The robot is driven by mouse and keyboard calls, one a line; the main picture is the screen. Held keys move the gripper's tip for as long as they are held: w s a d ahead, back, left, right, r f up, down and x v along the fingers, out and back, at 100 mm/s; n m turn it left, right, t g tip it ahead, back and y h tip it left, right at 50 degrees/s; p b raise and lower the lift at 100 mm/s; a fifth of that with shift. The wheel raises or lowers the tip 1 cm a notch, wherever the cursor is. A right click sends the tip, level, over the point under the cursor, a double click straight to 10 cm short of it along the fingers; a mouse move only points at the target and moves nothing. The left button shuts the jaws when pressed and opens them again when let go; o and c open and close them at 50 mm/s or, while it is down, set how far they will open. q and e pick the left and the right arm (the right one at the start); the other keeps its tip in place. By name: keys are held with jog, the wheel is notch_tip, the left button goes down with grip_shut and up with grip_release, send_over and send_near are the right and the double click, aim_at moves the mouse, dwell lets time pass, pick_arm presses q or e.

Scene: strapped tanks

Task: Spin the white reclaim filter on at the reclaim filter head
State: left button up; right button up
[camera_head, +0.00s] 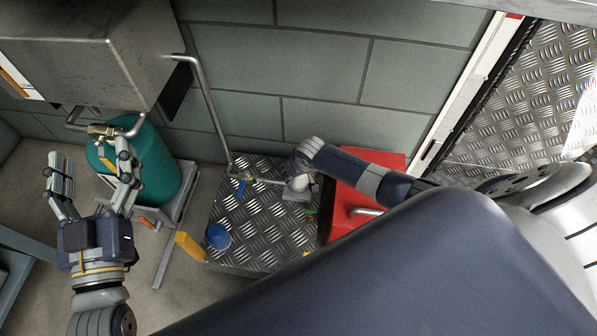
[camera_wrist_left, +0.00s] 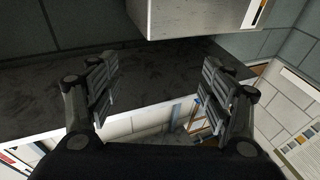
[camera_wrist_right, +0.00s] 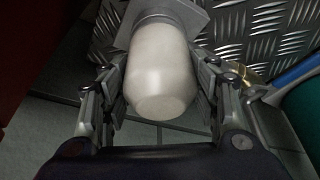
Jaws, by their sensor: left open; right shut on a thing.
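The white reclaim filter (camera_wrist_right: 160,72) is a smooth white canister between the fingers of my right gripper (camera_wrist_right: 162,98), which is shut on it. In the right wrist view its far end meets a grey square-edged piece (camera_wrist_right: 195,22), apparently the reclaim filter head. I cannot tell whether they are threaded together. In the head view the filter (camera_head: 299,183) shows only as a small pale part beside my right wrist, and the right fingers are mostly hidden. My left gripper (camera_head: 92,178) is open and empty in front of the green tank (camera_head: 160,165).
A metal pipe (camera_head: 212,110) runs down the wall to a blue-handled valve (camera_head: 241,188). A blue cap-like object (camera_head: 217,236) sits on the chequer-plate (camera_head: 245,230). A red box (camera_head: 348,218) stands beside my right arm. A grey metal cabinet (camera_head: 85,60) hangs above the tank.

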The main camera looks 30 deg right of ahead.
jog(key=shift+m+p, duration=0.35)
jog(key=shift+m, duration=0.15)
jog(key=shift+m+h+p, duration=0.3)
jog(key=shift+m+h, duration=0.1)
jog(key=shift+m, duration=0.5)
pick_arm(q)
notch_tip(320, 180, down, 10)
jog(key=s+a+g+y, duration=0.1)
jog(key=g+y, duration=0.1)
jog(key=g, duration=0.3)
jog(key=shift+a+g+p, duration=0.3)
jog(key=shift+g+p, duration=0.05)
jog(key=shift+g, duration=0.05)
pick_arm(e)
jog(key=shift+m+h, duration=0.3)
jog(key=shift+m, duration=0.2)
